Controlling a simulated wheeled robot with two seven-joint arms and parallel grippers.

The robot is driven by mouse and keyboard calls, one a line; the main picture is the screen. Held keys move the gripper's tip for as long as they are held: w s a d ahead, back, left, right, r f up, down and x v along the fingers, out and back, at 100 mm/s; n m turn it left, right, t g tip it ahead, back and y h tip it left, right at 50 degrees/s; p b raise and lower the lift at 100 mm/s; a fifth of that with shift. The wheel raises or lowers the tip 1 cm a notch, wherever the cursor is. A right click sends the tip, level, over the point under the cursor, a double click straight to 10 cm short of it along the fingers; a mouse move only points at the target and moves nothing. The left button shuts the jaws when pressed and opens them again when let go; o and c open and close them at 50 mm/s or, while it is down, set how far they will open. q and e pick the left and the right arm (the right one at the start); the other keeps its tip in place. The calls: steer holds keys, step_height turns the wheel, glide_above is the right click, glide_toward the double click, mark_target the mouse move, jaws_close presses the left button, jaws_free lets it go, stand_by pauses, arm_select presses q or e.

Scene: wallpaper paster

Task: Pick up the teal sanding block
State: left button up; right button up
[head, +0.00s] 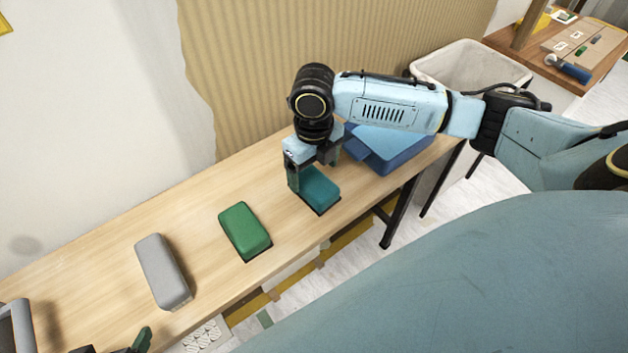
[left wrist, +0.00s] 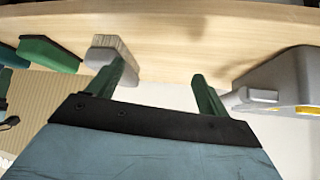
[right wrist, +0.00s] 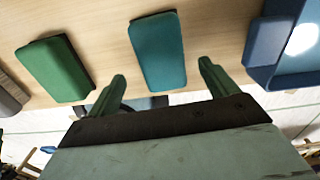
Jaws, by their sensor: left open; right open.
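The teal sanding block (head: 318,189) lies on the wooden table near its front edge, under my right gripper (head: 314,176). It also shows in the right wrist view (right wrist: 158,51), ahead of the two fingers and roughly between them. My right gripper (right wrist: 162,84) is open and empty, with its fingers pointing down in the head view. In the head view the arm hides part of the space behind the block. My left gripper (left wrist: 158,85) is open and empty; only a fingertip (head: 142,340) shows at the lower left of the head view.
A green block (head: 244,230) and a grey block (head: 163,271) lie left of the teal one. A blue tray (head: 395,152) stands to its right. A grey object (head: 17,327) is at the far left. A white bin (head: 470,65) stands beyond the table's right end.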

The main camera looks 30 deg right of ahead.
mark_target(314, 181)
arm_select(q)
steer(key=shift+w+d+r+t, duration=0.15)
steer(key=shift+w+r+t, duration=0.1)
steer(key=shift+w+t, duration=0.1)
arm_select(e)
steer(key=shift+f, duration=0.25)
steer(key=shift+w+f+b, duration=0.1)
steer(key=shift+f+b, duration=0.75)
steer(key=shift+f, duration=0.1)
step_height(314, 181, down, 2)
steer(key=shift+d+f+b, duration=0.1)
steer(key=shift+f+b, duration=0.15)
steer(key=shift+b, duration=0.5)
steer(key=shift+f, duration=0.15)
arm_select(q)
steer(key=w+d+r+t+h, duration=0.3)
steer(key=w+r+t, duration=0.3)
steer(key=r, duration=0.5)
steer(key=shift+d+t, duration=0.55)
steer(key=shift+t, duration=0.6)
steer(key=shift+w, duration=0.1)
arm_select(e)
steer(key=shift+c, duration=0.3)
steer(key=c, duration=1.1)
